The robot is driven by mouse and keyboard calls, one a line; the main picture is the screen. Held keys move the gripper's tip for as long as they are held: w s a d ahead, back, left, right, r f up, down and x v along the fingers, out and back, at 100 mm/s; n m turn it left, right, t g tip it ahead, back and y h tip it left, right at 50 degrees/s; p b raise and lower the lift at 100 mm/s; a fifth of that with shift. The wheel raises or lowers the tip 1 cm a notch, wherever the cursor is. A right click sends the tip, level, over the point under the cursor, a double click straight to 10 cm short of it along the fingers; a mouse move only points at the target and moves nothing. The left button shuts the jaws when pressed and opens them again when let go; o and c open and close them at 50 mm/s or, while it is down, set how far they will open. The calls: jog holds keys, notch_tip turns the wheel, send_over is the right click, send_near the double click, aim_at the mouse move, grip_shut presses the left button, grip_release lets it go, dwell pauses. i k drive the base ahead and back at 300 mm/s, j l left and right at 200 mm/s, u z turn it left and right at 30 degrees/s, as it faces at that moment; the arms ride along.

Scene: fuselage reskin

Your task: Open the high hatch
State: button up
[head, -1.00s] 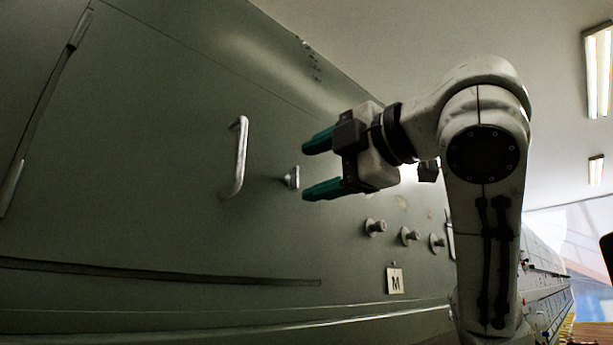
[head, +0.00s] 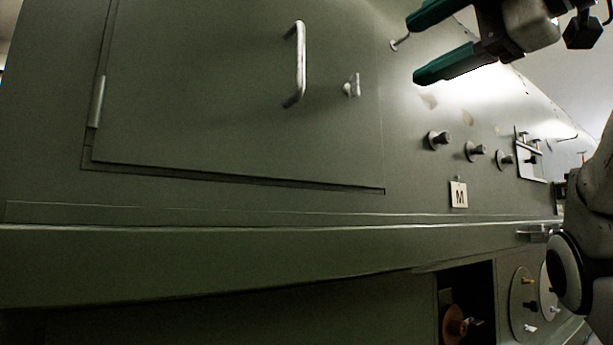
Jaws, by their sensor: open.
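The high hatch (head: 210,100) is a large green panel in the fuselage wall and sits shut in its frame. A silver bar handle (head: 299,65) stands upright on its right part. A small silver latch knob (head: 353,86) is just right of the handle. A hinge (head: 97,102) shows on the hatch's left edge. My gripper (head: 425,45) has teal fingers, is open and empty, and is up and right of the handle and knob, apart from both in the picture.
Several round knobs (head: 475,151) and a plate marked M (head: 458,194) are right of the hatch. A ledge (head: 250,225) runs below it. Lower right are a dark opening (head: 455,290) and a round panel with small fittings (head: 523,300).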

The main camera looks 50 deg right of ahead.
aim_at(250, 88)
jog(key=k+j, duration=0.15)
jog(key=j, duration=0.25)
jog(key=k+j, duration=0.15)
jog(key=j, duration=0.25)
jog(key=k+j, duration=0.1)
jog(key=j, duration=0.3)
jog(key=k+j, duration=0.15)
jog(key=j, duration=0.25)
jog(key=k+j, duration=0.15)
jog(key=j, duration=0.25)
